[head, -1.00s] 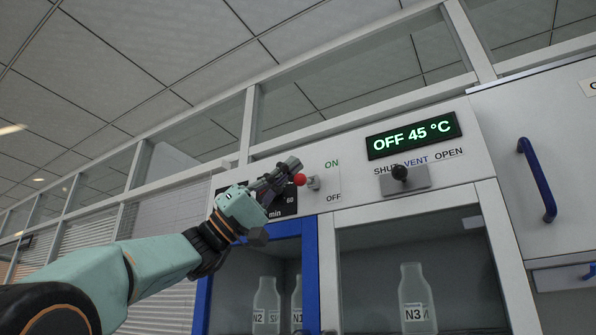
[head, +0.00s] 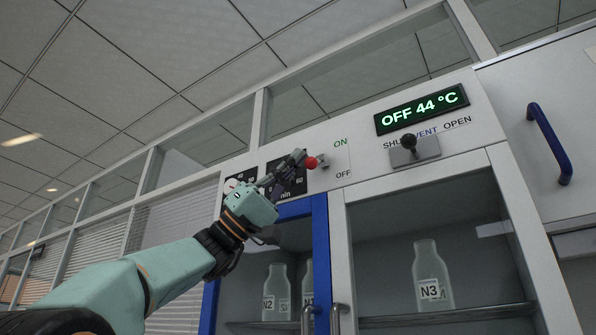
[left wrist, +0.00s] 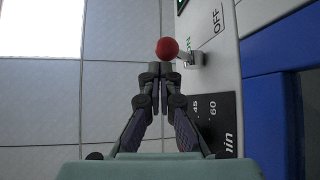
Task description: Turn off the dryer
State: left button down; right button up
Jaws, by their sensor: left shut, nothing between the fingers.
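The dryer (head: 365,185) is a light cabinet with a green-lit display (head: 421,108) reading OFF 44 °C. Its switch has a red ball knob (head: 311,162) beside the ON and OFF labels. The knob also shows in the left wrist view (left wrist: 167,48). My left gripper (head: 298,158) is shut and empty, with its tips right at the knob; I cannot tell whether they touch it. In the left wrist view the shut fingertips (left wrist: 159,66) are just below the knob. My right gripper is not in view.
A black vent lever (head: 409,142) sits under the display, between SHUT and OPEN. A dark timer panel (head: 287,192) is partly behind my gripper. Bottles such as N3 (head: 432,275) stand behind the glass. A blue handle (head: 549,143) juts out at right.

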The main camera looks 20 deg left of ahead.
pick_arm(q)
jog(key=shift+w+d+f, duration=0.25)
jog(key=shift+w+f, duration=0.05)
jog(key=shift+f, duration=0.15)
jog(key=shift+a, duration=0.1)
jog(key=shift+f, duration=0.1)
dwell(0.5)
jog(key=v, duration=1.1)
jog(key=shift+a+f, duration=0.3)
jog(key=shift+w, duration=0.15)
